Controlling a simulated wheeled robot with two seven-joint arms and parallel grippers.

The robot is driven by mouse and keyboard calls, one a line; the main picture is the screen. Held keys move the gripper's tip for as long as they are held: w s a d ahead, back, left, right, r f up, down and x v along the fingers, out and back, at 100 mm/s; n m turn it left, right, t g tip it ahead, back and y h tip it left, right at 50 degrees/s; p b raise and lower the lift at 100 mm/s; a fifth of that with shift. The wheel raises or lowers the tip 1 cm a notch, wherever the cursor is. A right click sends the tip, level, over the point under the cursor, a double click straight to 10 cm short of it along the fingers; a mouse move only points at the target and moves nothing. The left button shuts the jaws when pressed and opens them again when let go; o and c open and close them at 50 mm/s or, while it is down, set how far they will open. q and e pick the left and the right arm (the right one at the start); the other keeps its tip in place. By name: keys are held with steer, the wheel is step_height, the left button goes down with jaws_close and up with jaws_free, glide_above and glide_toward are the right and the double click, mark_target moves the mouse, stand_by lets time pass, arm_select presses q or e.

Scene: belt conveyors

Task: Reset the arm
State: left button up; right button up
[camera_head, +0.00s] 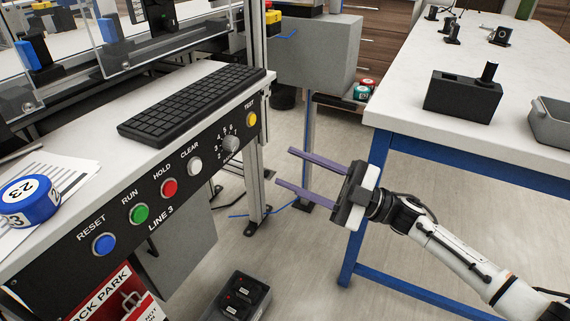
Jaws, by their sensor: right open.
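My right gripper (292,170) has two purple fingers spread apart, with nothing between them. Its arm comes in from the right, and the fingers point left over the floor, between the control panel and the blue-framed table. The control panel (128,243) is at the left, labelled LINE 3. It bears a blue RESET button (104,244), a green RUN button (138,214), a red HOLD button (169,187), a white CLEAR button (195,166), a dial (230,144) and a yellow TEST button (251,119). The fingers are apart from the panel. My left gripper is not in view.
The white-topped table (412,87) at right holds a black block with a post (462,97) and a grey bin (550,121).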

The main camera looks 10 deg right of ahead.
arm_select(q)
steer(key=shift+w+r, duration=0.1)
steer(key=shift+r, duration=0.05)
